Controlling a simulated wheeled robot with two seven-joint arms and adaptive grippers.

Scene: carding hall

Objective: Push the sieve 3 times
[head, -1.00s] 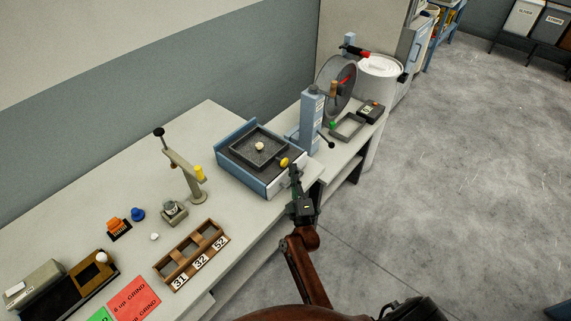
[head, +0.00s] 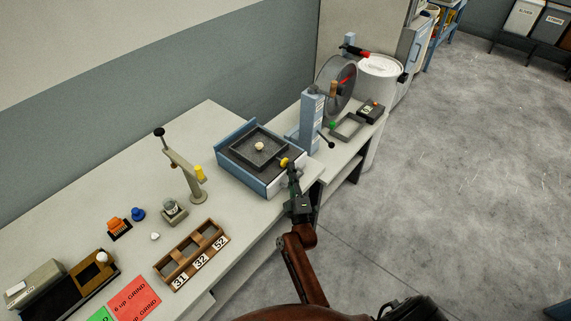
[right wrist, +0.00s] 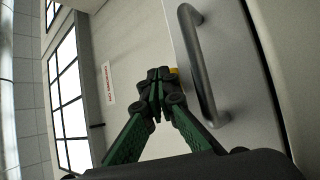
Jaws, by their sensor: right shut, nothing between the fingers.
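The sieve (head: 273,160) is a dark square tray with a small pale lump (head: 259,146) in it. It sits on a blue and grey box (head: 251,181) on the bench. A yellow knob (head: 284,162) is at the sieve's right side. My right gripper (head: 292,170) is shut and empty, with its tips right by the knob; I cannot tell whether they touch. In the right wrist view the shut fingers (right wrist: 155,90) show in front of a bit of yellow (right wrist: 174,71), mostly hidden behind them. My left gripper is out of view.
A grey metal handle (right wrist: 203,65) is close beside my right fingers in the wrist view. A blue upright device (head: 312,117) stands behind the box. A lever stand (head: 188,175) and a wooden rack (head: 190,256) are to the left. Open floor lies right.

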